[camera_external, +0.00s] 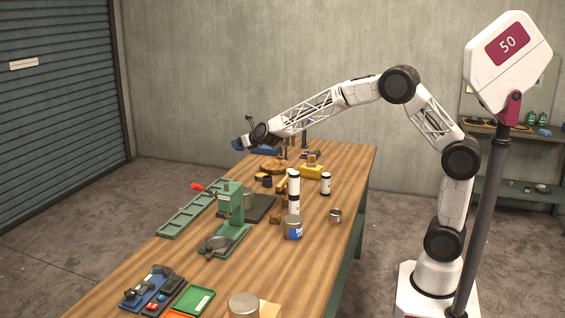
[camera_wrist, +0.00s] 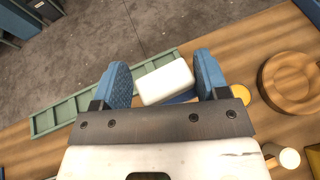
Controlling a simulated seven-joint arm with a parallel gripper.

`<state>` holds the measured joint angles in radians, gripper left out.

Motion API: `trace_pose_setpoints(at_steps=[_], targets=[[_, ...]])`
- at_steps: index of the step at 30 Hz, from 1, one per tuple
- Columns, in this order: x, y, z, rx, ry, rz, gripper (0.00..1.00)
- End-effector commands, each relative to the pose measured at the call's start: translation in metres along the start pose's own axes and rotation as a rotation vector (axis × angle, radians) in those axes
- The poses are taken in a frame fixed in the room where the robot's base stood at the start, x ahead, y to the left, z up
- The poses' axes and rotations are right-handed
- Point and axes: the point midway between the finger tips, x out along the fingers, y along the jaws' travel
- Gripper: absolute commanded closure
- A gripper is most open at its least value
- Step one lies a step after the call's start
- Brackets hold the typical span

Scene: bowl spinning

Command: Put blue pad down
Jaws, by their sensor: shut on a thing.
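My gripper (camera_external: 240,143) is at the far left end of the table, above the tabletop, with the arm stretched out to the left. In the wrist view its two blue textured fingers (camera_wrist: 161,66) are shut on a white rounded block (camera_wrist: 166,82). A strip of blue (camera_wrist: 184,97) shows along the block's lower edge; this may be the blue pad, with its pale side facing the camera. The underside is hidden. I cannot tell how far it is above the table. In the external view the held thing is too small to make out.
A green segmented tray (camera_wrist: 56,117) lies along the table's edge, below and left. A round wooden piece (camera_wrist: 290,82) stands to the right, with a yellow disc (camera_wrist: 241,94) beside it. The external view shows a green press (camera_external: 232,215), cans and small trays nearer the camera.

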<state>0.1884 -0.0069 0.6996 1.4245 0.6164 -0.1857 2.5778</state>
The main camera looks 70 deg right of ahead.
Motion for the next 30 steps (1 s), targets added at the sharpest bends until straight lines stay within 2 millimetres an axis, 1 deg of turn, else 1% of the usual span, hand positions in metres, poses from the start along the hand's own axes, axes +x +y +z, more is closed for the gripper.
trace_pose_setpoints(at_steps=[1, 8, 15, 24, 30], targets=[[-0.005, 0.011, -0.001, 0.0, 0.001, 0.002, 0.55], [-0.035, 0.063, 0.001, 0.002, 0.001, -0.002, 0.55], [-0.076, 0.116, -0.003, 0.008, 0.0, -0.019, 0.55], [-0.132, 0.173, -0.015, 0.022, 0.0, -0.052, 0.55], [-0.171, 0.204, -0.027, 0.033, 0.0, -0.082, 0.55]])
